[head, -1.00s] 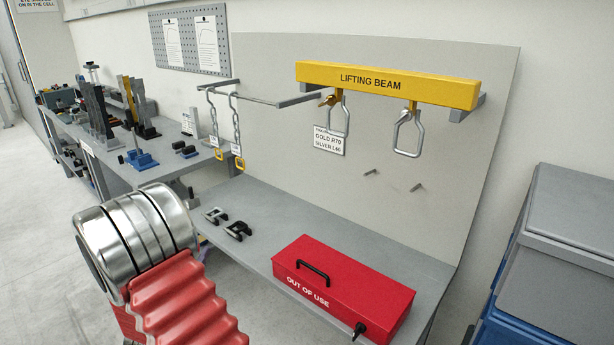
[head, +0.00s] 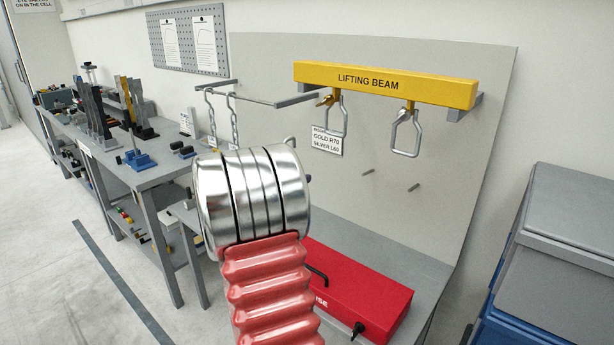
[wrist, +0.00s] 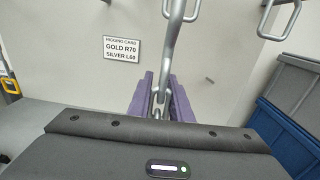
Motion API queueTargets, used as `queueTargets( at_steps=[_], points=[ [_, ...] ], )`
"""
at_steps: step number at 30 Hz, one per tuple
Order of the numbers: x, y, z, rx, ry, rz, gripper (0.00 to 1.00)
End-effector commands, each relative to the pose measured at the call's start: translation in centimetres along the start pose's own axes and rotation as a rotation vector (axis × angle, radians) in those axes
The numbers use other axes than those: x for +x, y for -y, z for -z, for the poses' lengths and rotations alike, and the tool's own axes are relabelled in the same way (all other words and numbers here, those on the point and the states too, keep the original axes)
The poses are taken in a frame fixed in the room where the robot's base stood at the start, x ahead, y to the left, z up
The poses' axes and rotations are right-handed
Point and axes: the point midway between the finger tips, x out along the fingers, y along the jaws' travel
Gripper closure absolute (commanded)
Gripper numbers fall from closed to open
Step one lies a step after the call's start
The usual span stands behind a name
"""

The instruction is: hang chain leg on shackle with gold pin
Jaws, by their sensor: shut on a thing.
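My gripper (wrist: 158,98) has purple fingers, shut on silver links of a chain leg (wrist: 158,112). A bright metal bar rises from between the fingers toward the left shackle (wrist: 182,14). I cannot tell if they touch. In the head view my arm hides the fingers and most of the held leg; a small silver end (head: 290,142) shows above it. The left shackle (head: 337,118), with a gold pin (head: 325,101), hangs under the yellow lifting beam (head: 385,84).
A rigging card (head: 327,141) is beside the left shackle. Two chains (head: 234,120) hang on a rail (head: 295,98) at left. A red box (head: 365,290) stands on the bench. Two pegs (head: 413,187) stick out of the panel. Blue-grey bins (head: 560,240) stand at right.

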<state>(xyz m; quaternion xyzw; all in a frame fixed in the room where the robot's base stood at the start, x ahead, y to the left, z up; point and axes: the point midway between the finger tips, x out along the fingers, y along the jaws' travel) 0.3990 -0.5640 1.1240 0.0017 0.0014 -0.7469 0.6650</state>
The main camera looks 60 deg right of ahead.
Motion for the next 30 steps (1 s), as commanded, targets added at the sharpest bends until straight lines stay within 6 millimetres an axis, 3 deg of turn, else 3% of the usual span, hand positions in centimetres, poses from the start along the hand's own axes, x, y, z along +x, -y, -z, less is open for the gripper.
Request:
queueTargets(
  at_steps=[6,20,30],
  points=[
    [2.0,2.0,-1.8,0.003,0.003,0.040,1.00],
    [2.2,2.0,-1.9,0.002,0.003,0.041,1.00],
    [3.3,2.1,-1.9,0.002,0.003,0.043,1.00]
  ],
)
